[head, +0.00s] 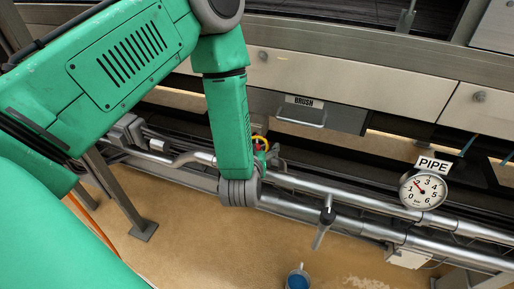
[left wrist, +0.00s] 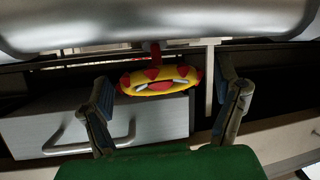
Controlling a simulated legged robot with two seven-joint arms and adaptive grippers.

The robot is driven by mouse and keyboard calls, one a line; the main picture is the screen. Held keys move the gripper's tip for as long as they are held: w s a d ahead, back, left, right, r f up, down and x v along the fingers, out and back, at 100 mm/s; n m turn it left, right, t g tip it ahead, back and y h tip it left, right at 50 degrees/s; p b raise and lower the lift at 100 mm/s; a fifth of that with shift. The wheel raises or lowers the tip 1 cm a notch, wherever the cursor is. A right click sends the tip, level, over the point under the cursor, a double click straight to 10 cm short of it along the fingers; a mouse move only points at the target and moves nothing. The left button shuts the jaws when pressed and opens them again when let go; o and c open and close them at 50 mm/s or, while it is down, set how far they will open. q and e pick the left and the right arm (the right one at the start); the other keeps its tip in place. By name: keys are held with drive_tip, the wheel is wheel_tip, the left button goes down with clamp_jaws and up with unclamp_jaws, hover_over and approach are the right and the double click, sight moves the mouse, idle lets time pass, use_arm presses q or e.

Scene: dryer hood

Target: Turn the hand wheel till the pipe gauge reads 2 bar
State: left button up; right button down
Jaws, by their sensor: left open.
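The hand wheel (left wrist: 160,80), yellow with red parts, shows in the left wrist view between the two spread fingers of my left gripper (left wrist: 164,84). The fingers stand open on either side of it, and I see no clear contact. In the head view only a bit of the hand wheel (head: 260,141) shows beside my green forearm, which hides most of the gripper. The round white pipe gauge (head: 423,191) hangs at the right under a PIPE sign (head: 433,164). Its red needle points up and left, near the 2; the exact reading is too small to tell. My right gripper is not in view.
Steel pipes (head: 370,224) run across the frame, with a lever handle (head: 324,222) standing off them. A drawer labelled BRUSH (head: 318,115) sits above; its handle also shows in the left wrist view. A blue-filled cup (head: 298,279) stands on the tan floor below.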

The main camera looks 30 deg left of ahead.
use_arm(q)
drive_tip(key=v, duration=1.1)
drive_tip(key=shift+s+d, duration=0.15)
drive_tip(key=shift+s, duration=0.1)
drive_tip(key=s+f+m+g+h+p, duration=0.2)
drive_tip(key=s+f+g, duration=0.3)
drive_tip(key=s, duration=0.5)
drive_tip(key=s+a+f+m+g+h+p, duration=0.1)
drive_tip(key=s+f+m+g+h+p, duration=0.2)
drive_tip(key=s, duration=0.6)
wheel_tip(320, 180, down, 2)
drive_tip(key=m+g+p, duration=0.1)
drive_tip(key=m+g, duration=0.1)
drive_tip(key=g, duration=0.1)
drive_tip(key=shift+s+a+g+h, duration=0.3)
drive_tip(key=shift+s+g, duration=0.1)
drive_tip(key=shift+w, duration=0.1)
idle(1.7)
